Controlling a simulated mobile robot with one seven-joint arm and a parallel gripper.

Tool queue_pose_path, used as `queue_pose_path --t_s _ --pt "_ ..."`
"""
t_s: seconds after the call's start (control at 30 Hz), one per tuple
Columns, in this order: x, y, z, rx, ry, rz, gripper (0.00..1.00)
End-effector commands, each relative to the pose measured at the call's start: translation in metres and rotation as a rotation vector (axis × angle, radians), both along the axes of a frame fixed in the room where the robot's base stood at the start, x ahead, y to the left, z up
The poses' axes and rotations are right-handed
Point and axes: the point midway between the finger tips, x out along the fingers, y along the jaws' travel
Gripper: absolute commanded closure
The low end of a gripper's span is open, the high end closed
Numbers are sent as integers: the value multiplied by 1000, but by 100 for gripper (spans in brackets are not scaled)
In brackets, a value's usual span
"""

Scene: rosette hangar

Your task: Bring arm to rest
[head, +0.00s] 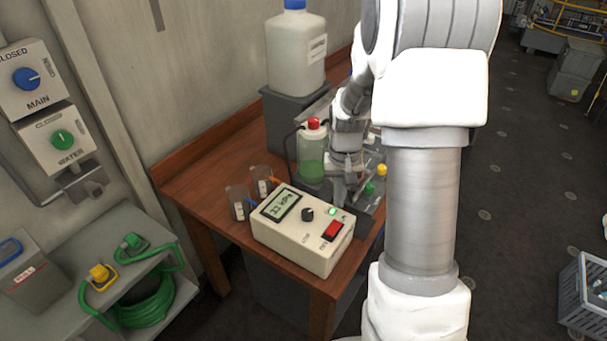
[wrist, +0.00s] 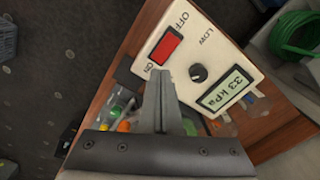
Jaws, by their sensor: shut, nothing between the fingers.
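My gripper (head: 340,200) is above the wooden table, just behind the beige control box (head: 290,255) in the head view. In the wrist view my gripper's fingers (wrist: 158,78) are together, with nothing between them, and point toward the control box (wrist: 205,25). I cannot tell whether the fingertips touch the box. The box has a red switch (head: 332,231), a black knob (head: 308,214), a lit green lamp (head: 332,211) and a display (wrist: 226,91) reading 33 kPa. My arm hides part of the table's right side.
The table (head: 205,165) also holds a green-liquid bottle with a red cap (head: 311,165), two small clear cups (head: 262,182) and a white jug (head: 297,55) on a grey stand. A shelf with a green hose (head: 145,303) is at lower left. A grey crate (head: 585,300) stands right.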

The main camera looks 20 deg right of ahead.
Motion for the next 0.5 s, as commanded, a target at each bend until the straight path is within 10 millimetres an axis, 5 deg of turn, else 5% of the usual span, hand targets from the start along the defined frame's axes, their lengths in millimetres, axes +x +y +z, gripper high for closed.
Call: queue_pose_path --t_s 0.23,0.5 --pt "-2 5 13 -5 -17 13 100" --pt "-23 36 84 -30 -117 90 100"
